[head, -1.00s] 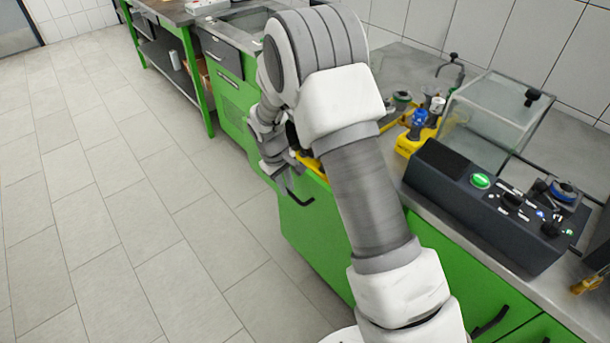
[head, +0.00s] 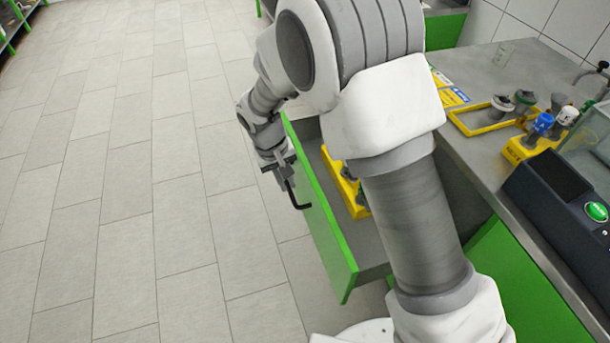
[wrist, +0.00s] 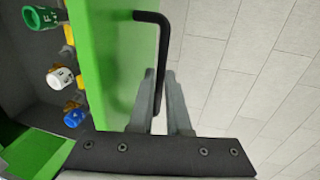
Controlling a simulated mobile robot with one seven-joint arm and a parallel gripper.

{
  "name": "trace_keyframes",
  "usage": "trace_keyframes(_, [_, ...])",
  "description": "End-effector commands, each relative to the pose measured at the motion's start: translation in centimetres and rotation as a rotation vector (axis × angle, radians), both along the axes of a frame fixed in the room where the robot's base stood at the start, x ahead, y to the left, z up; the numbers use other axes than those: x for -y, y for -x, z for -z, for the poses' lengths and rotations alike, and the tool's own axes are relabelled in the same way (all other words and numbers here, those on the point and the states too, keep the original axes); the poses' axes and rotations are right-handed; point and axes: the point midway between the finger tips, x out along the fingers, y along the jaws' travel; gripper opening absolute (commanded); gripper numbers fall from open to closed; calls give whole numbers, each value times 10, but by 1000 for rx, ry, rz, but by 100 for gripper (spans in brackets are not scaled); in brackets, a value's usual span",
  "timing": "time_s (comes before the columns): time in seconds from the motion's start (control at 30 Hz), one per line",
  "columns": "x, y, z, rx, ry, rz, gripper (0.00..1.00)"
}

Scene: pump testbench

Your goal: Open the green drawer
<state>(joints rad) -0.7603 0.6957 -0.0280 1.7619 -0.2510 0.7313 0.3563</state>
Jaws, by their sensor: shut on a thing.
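The green drawer (head: 333,240) stands pulled out from the bench in the head view, its inside visible from above. In the wrist view its green front (wrist: 112,55) runs along the left. The black bar handle (head: 303,206) sticks out from the front. It also shows in the wrist view (wrist: 163,50). My gripper (head: 280,165) is at the handle, and in the wrist view its two grey fingers (wrist: 168,98) lie on either side of the bar, shut on it. My arm hides part of the drawer and bench.
A yellow holder (head: 340,178) lies inside the drawer, and the wrist view shows green, white and blue-capped parts there. The grey worktop (head: 478,140) carries another yellow holder (head: 470,132) and a dark control box (head: 550,195). The tiled floor (head: 150,200) left of the drawer is clear.

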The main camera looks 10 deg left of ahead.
Motion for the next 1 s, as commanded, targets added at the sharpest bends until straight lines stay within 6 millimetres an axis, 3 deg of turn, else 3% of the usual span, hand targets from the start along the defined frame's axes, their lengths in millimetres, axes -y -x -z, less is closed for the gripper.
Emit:
trace_keyframes(0.2, [-10,6,0,0,0,0,0])
trace_keyframes(0.57, [-12,7,0,0,-1,1,0])
trace_keyframes(0.6, [-12,7,0,0,-1,1,18])
trace_keyframes(0.73, [-11,7,0,1,-1,1,42])
trace_keyframes(1.0, [-11,7,0,0,0,0,45])
